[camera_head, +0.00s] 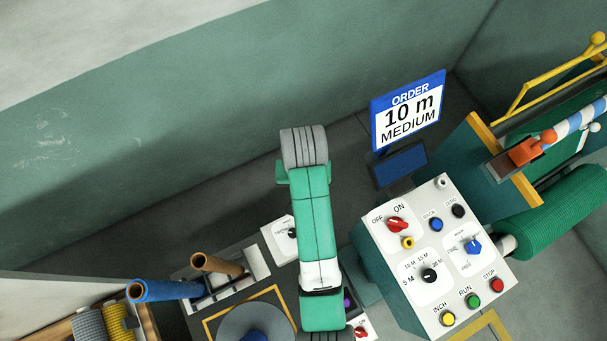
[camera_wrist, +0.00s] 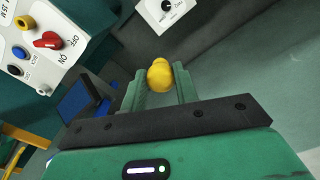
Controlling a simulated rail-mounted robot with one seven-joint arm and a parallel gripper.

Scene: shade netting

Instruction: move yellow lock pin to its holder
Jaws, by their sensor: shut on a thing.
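My gripper (camera_wrist: 160,84) shows in the wrist view with its two green fingers closed around the yellow lock pin (camera_wrist: 160,74). The rounded yellow end of the pin shows between the fingertips; the rest is hidden. In the head view my arm is in sight, but I cannot make out the fingers or the pin. A yellow ring with a dark centre (camera_head: 407,243) sits on the white control panel (camera_head: 449,268), below the red OFF/ON switch (camera_head: 397,224). The ring also shows in the wrist view (camera_wrist: 25,22), left of the gripper and apart from the pin. I cannot tell which part is the holder.
An order sign (camera_head: 408,110) reading "10 m MEDIUM" stands behind the panel. A green net roll (camera_head: 555,212) lies at the right. Dark floor behind my arm is clear.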

